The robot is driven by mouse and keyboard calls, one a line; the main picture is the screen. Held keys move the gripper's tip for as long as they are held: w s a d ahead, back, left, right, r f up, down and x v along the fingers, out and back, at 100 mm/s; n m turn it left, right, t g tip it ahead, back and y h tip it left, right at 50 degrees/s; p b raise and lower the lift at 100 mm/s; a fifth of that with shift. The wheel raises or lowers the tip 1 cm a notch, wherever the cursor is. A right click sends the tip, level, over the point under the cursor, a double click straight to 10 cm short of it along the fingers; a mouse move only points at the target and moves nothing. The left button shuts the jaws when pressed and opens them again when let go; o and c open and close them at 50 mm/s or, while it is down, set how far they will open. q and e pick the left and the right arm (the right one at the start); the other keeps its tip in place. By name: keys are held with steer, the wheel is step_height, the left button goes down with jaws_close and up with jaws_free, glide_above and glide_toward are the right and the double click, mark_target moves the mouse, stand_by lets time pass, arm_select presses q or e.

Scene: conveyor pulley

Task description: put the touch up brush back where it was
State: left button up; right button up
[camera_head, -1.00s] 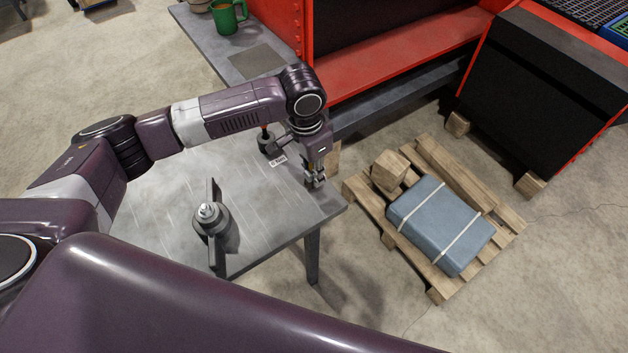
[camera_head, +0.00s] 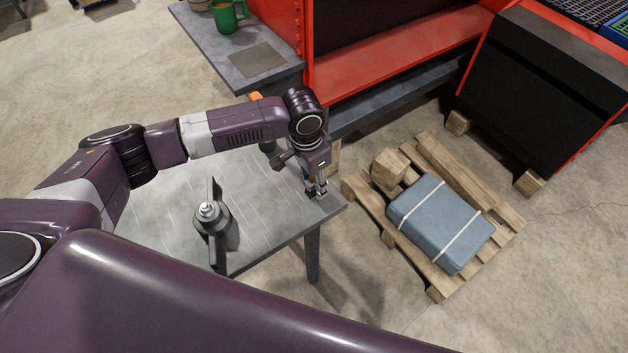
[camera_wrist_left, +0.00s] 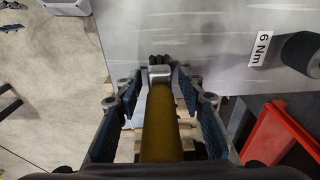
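The touch up brush (camera_wrist_left: 160,120) shows in the left wrist view, with a yellow-brown handle, a silver ferrule and dark bristles pointing away from my palm. In the head view my left gripper (camera_head: 318,191) is low over the right corner of the grey table (camera_head: 275,215). Only a small yellowish bit of the brush shows there between the fingers. I cannot tell whether the bristles touch the tabletop. My right gripper is not in view.
A grey shaft fixture (camera_head: 210,220) stands on the table. A "6 Nm" label (camera_wrist_left: 264,47) and a dark cylinder (camera_wrist_left: 301,54) lie beside the gripper. A pallet (camera_head: 440,285) with a blue case (camera_head: 440,222) is on the floor right. A green mug (camera_head: 226,17) stands on the back bench.

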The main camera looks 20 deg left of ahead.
mark_target(310, 183)
arm_select(q)
step_height(310, 183, up, 12)
steer(key=b, duration=0.1)
steer(key=shift+s+a+r, duration=0.15)
steer(key=shift+s+a, duration=0.2)
steer(key=shift+s, duration=0.1)
steer(key=shift+s, duration=0.1)
stand_by(0.5)
